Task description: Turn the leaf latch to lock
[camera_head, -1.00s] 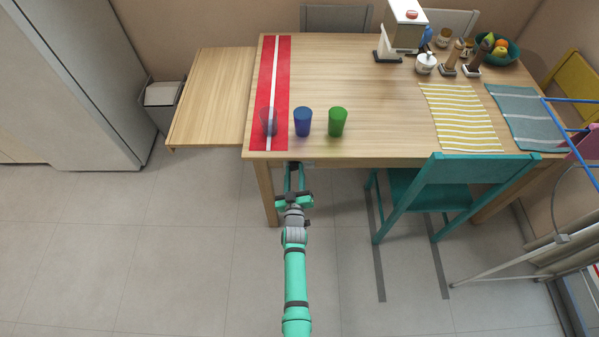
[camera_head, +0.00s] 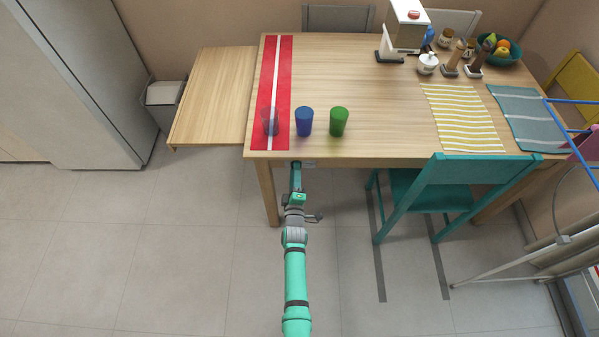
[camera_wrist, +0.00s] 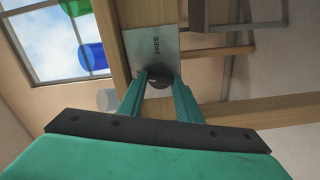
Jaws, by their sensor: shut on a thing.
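The leaf latch shows in the wrist view as a pale metal plate (camera_wrist: 150,48) marked "FREE", with a dark round knob (camera_wrist: 158,82) at its lower edge. My gripper (camera_wrist: 159,74) has its two teal fingers on either side of this knob and is shut on it. In the head view my gripper (camera_head: 296,166) is at the front edge of the table (camera_head: 370,150), near its left corner, and the knob is hidden there. The wooden leaf (camera_head: 212,95) extends at the table's left side. Any lock marking is not visible.
A clear cup (camera_head: 270,122), a blue cup (camera_head: 304,122) and a green cup (camera_head: 339,122) stand near the table's front edge, the clear one on the red runner (camera_head: 282,75). A teal chair (camera_head: 470,175) stands to the right. The floor left of my arm is clear.

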